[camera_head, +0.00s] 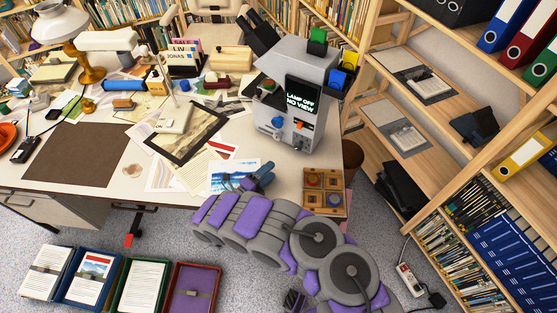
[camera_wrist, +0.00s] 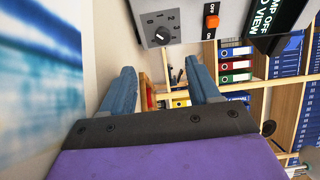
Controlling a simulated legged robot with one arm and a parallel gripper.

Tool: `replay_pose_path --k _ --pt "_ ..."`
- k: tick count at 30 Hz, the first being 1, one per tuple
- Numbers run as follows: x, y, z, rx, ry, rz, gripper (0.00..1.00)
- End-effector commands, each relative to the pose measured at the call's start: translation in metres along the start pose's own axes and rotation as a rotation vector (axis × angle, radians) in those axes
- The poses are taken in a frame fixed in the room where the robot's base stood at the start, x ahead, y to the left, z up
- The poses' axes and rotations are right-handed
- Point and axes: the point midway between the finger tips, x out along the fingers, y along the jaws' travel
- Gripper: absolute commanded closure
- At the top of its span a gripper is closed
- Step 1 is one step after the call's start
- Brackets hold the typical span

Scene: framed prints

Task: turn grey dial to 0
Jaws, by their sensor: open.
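The grey dial (camera_wrist: 161,34) is a dark round knob with a light mark on the front of the grey device, with numbers printed around it. I cannot tell for sure which number it points at. In the head view the grey device (camera_head: 312,75) stands at the right end of the desk, its knob (camera_head: 278,122) low on the front. My gripper (camera_wrist: 160,66) has blue fingers spread apart with nothing between them. In the wrist view the dial lies beyond the fingertips, apart from them. In the head view my gripper (camera_head: 262,177) is over the desk's front edge, below the device.
An orange ON/OFF switch (camera_wrist: 212,22) sits right of the dial. The display (camera_head: 303,96) reads "LAMP OFF NO VIEW". A wooden tray (camera_head: 325,207) is right of my gripper. Loose prints (camera_head: 233,176) lie left of it. Shelves (camera_head: 410,120) stand at the right.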

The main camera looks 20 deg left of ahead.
Motion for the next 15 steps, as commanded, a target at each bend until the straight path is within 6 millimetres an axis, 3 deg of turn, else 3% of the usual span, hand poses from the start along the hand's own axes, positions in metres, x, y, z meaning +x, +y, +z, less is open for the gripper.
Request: replay_pose_path --k 6,15 --pt "-0.032 0.000 0.002 0.001 -0.003 0.002 0.39" --pt "-0.042 0.001 0.002 0.000 -0.001 0.002 0.39"
